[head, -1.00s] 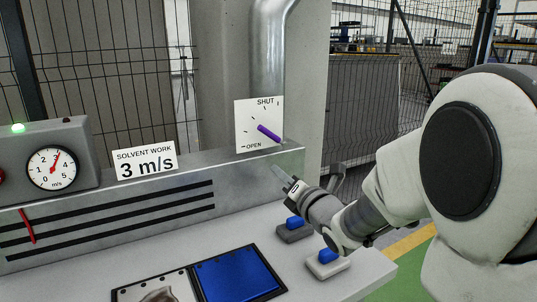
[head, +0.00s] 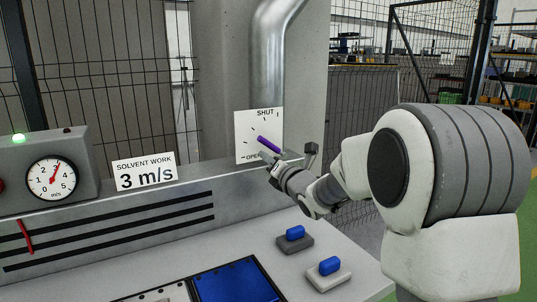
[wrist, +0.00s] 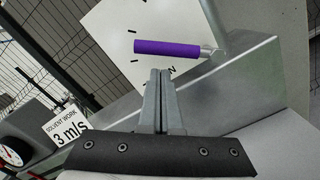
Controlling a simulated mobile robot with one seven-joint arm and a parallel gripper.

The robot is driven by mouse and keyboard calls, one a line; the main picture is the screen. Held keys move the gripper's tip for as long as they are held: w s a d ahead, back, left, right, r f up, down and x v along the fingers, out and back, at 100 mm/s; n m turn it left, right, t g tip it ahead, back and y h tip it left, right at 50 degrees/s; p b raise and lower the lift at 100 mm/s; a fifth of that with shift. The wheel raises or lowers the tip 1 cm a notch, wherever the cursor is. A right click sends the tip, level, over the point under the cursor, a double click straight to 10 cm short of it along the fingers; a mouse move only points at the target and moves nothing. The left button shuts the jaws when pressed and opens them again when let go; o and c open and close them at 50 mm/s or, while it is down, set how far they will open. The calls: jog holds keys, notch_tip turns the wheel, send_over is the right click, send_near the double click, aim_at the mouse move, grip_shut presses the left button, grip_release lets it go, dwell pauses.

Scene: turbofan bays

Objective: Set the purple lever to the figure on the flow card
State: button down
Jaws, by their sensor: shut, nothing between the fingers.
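The purple lever (head: 269,144) is on a white plate (head: 244,128) marked SHUT at the top and OPEN at the bottom, with ticks between. It slants from upper left to lower right. In the wrist view the purple handle (wrist: 167,48) lies nearly level, with a metal end at right. My gripper (head: 267,157) is shut and empty, its tips just below the lever; in the wrist view the fingertips (wrist: 160,72) are near the handle, and I cannot tell whether they touch. The flow card (head: 144,171) reads SOLVENT WORK 3 m/s. The gauge (head: 51,179) needle points near 3.
A grey ledge with black slots (head: 110,229) runs under the card and plate. A metal pipe (head: 268,65) rises behind the plate. Two blue-topped blocks (head: 295,233) (head: 329,266) and a blue panel (head: 232,283) are on the bench. A green lamp (head: 18,139) is lit.

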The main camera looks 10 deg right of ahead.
jog(key=shift+w+d+r, duration=0.25)
jog(key=shift+r, duration=0.15)
jog(key=shift+d+b, duration=0.1)
jog(key=shift+b, duration=0.35)
jog(key=shift+w+d+r+b, duration=0.15)
jog(key=shift+r+b, duration=0.2)
jog(key=shift+r, duration=0.1)
jog(key=shift+f, duration=0.15)
